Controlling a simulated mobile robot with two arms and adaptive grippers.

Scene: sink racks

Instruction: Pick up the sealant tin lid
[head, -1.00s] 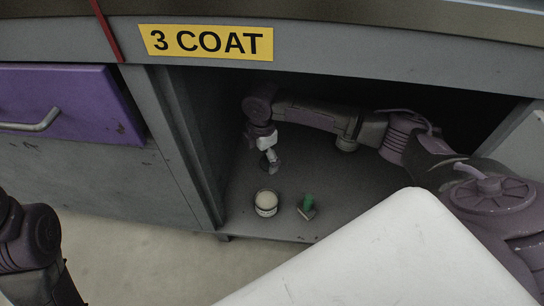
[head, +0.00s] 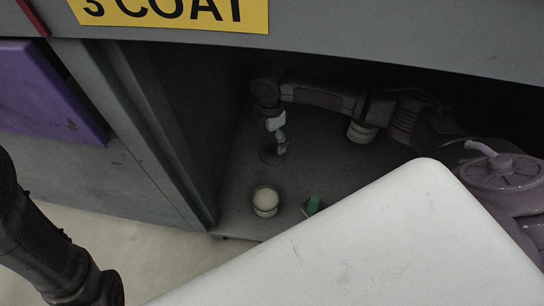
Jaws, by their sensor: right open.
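A small round tin (head: 265,202) with a pale cream top stands upright on the cabinet shelf in the head view. I cannot tell whether that pale top is the lid or the tin's contents. My right gripper (head: 282,148) reaches inside the cabinet, behind the tin and apart from it. It points down, is open, and looks empty. A dark round patch (head: 268,156) lies on the shelf just left of the fingertips; I cannot tell whether it is a flat disc or a shadow. My left arm shows at the left edge, but its gripper is out of view.
A green-topped object (head: 312,205) stands right of the tin, partly hidden by my white body panel. The cabinet's left wall (head: 165,130) and top edge bound the opening. A purple drawer (head: 45,95) is further left.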

